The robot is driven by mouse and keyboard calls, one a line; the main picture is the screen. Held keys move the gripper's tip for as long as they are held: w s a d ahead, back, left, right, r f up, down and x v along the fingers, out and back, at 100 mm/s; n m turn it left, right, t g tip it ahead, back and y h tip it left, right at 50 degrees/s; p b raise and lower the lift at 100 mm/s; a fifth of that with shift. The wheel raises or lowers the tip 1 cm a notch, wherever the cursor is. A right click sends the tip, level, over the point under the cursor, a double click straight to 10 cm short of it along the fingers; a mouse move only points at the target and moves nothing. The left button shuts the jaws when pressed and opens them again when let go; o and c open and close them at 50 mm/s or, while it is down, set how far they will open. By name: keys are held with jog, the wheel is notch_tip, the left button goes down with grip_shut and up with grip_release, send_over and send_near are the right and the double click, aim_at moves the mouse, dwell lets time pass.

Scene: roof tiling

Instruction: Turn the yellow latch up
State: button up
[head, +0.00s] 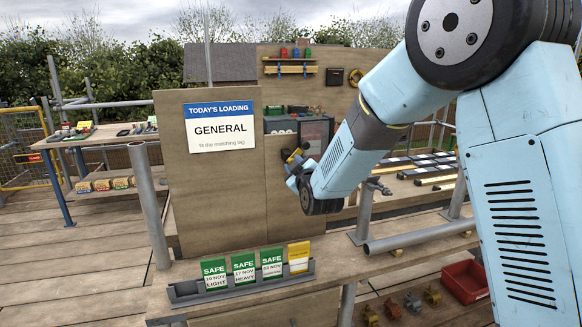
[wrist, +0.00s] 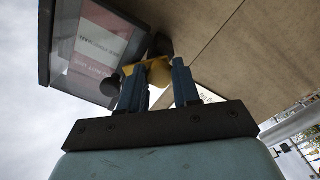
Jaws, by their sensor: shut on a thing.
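The yellow latch (head: 293,156) shows as a small yellow piece beside the dark-framed case on the wooden panel, partly hidden by my gripper (head: 296,168). In the wrist view the yellow latch (wrist: 158,75) sits between the tips of my gripper's two blue fingers (wrist: 160,68). The gripper is shut on it. A dark mount shows behind the latch, close to the case (wrist: 98,48). The latch's exact angle is hard to tell from these views.
A wooden board with a loading sign (head: 224,128) stands left of my arm. A grey rack (head: 240,291) with green and yellow tags lies in front. A metal rail (head: 420,236) and a red crate (head: 466,281) are at the right.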

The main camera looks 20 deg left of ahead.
jog(key=shift+s+a+f+n, duration=0.1)
jog(key=shift+s+f+n, duration=0.05)
jog(key=shift+n, duration=2.3)
jog(key=shift+s+f+n, duration=0.1)
jog(key=shift+f+n, duration=0.05)
jog(key=shift+n, duration=2.3)
jog(key=o, duration=0.8)
jog(key=shift+o, duration=1.2)
jog(key=shift+w+r, duration=0.15)
jog(key=shift+r, duration=0.05)
jog(key=v, duration=1.4)
jog(key=shift+w, duration=0.15)
